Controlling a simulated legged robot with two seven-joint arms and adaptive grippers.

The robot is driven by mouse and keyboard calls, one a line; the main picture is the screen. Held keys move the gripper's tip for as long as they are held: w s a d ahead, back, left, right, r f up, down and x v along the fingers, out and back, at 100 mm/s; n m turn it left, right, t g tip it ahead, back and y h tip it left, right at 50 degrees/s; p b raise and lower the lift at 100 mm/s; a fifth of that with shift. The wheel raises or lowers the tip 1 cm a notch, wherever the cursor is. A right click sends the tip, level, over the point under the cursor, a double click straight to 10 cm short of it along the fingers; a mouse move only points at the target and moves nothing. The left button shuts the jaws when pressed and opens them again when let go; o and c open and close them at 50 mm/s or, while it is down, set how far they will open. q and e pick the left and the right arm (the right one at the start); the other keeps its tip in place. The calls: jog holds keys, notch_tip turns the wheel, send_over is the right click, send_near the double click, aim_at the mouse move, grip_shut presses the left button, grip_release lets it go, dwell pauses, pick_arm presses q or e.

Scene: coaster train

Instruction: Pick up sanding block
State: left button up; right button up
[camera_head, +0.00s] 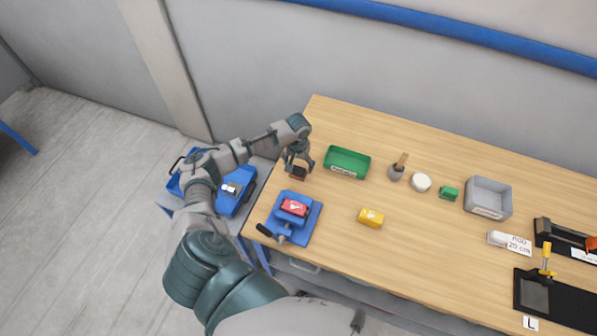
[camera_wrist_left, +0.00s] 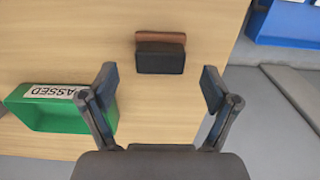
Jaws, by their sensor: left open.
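The sanding block (camera_head: 298,173) is a small dark block with a brown wooden strip, lying on the wooden table near its left edge. It also shows in the left wrist view (camera_wrist_left: 160,54), ahead of the fingers and roughly centred between them. My left gripper (camera_head: 297,162) hovers over the block in the head view, pointing down. In the left wrist view its two fingers (camera_wrist_left: 161,88) are spread apart with nothing between them, and the block does not touch them. My right gripper is not in view.
A green tray (camera_head: 346,162) labelled PASSED stands close to the right of the gripper. A blue vise (camera_head: 308,231) with a red piece (camera_head: 294,207) is in front. A yellow block (camera_head: 371,218) lies right of it. The table's left edge is near.

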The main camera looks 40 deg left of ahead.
aim_at(298, 168)
pick_arm(q)
notch_tip(298, 168, down, 3)
jog(key=shift+r, duration=0.2)
jog(key=shift+a+f, duration=0.15)
jog(key=shift+f, duration=0.3)
jog(key=shift+r, duration=0.1)
jog(key=c, duration=1.3)
jog(key=shift+o, duration=0.2)
notch_tip(298, 168, up, 10)
